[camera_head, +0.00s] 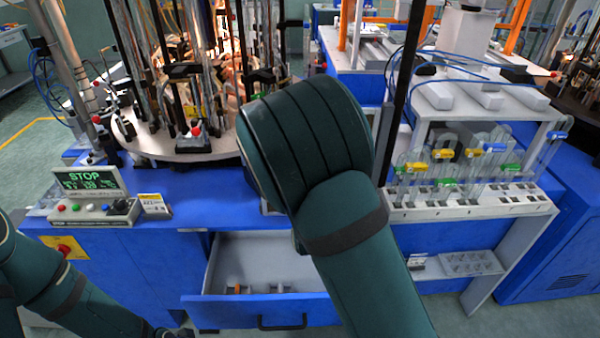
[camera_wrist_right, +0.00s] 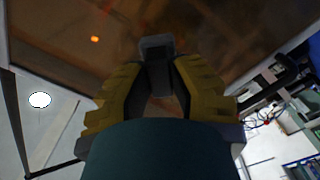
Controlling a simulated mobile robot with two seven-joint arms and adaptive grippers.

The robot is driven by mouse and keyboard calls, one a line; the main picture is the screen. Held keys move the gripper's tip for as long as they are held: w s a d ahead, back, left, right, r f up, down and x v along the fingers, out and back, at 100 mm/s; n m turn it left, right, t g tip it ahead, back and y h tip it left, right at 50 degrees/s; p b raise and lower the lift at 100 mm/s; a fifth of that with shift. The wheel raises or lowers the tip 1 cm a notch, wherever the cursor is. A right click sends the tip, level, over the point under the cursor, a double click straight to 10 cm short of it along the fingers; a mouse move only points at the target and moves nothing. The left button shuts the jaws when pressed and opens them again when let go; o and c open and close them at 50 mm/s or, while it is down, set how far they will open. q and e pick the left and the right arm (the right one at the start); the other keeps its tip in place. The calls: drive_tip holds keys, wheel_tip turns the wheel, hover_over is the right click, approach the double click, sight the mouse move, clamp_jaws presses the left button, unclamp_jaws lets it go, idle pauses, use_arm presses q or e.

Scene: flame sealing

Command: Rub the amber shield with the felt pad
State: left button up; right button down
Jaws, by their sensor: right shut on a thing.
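In the right wrist view the amber shield (camera_wrist_right: 225,25) is a brown, see-through panel across the upper part, with a small orange glow showing in it. My right gripper (camera_wrist_right: 157,75) has yellow-sided fingers and is shut on a dark grey block, the felt pad (camera_wrist_right: 156,46). The pad is in front of the shield; I cannot tell whether it touches it. In the head view my right arm covers the middle and hides the gripper and pad. I cannot make out the shield there. My left arm runs along the lower left, its gripper out of the frame.
A STOP display (camera_head: 88,182) is at left. A drawer (camera_head: 255,310) stands open at the front. A white rack (camera_head: 470,207) holds glass pieces with coloured clips at right. A dark post (camera_head: 402,90) rises beside my arm.

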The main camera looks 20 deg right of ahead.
drive_tip(key=d, duration=0.2)
drive_tip(key=s+d, duration=0.1)
drive_tip(key=d, duration=0.1)
drive_tip(key=shift+s, duration=0.1)
drive_tip(key=shift+s, duration=0.15)
idle(0.3)
drive_tip(key=shift+v, duration=2.9)
drive_tip(key=shift+a, duration=0.1)
drive_tip(key=p+v, duration=0.3)
drive_tip(key=p, duration=0.5)
